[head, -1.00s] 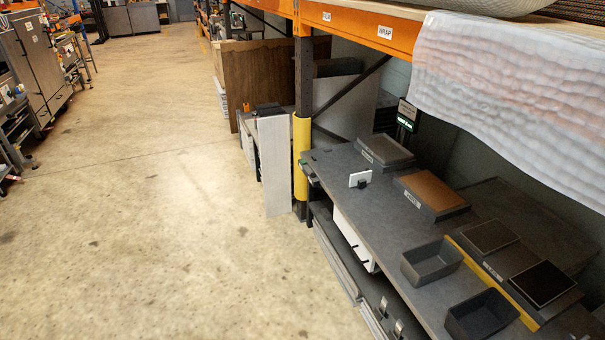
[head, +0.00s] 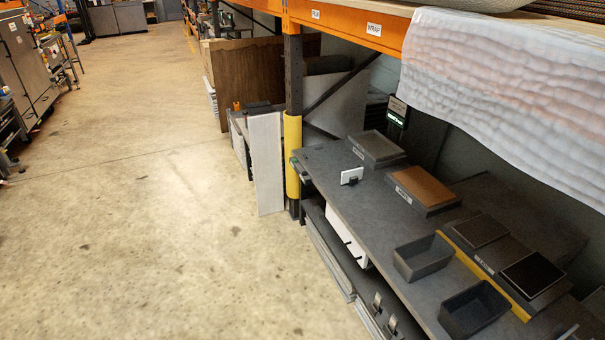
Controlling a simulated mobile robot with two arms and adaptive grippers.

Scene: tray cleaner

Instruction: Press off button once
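I cannot pick out an off button in the head view. A grey workbench (head: 345,205) stands under an orange shelf on the right. A small dark fitting with a bit of green (head: 297,166) sits at the bench's far left edge; it is too small to tell what it is. A dark sign with a lit green strip (head: 397,115) stands at the back of the bench. Neither of my grippers shows in the head view.
On the bench are a grey pad (head: 378,147), a brown pad (head: 424,186), a white card (head: 351,176), two dark bins (head: 422,258) (head: 474,310) and two black pads behind a yellow strip. A yellow post guard (head: 292,155) stands at the bench's far end. The floor (head: 150,230) at left is clear.

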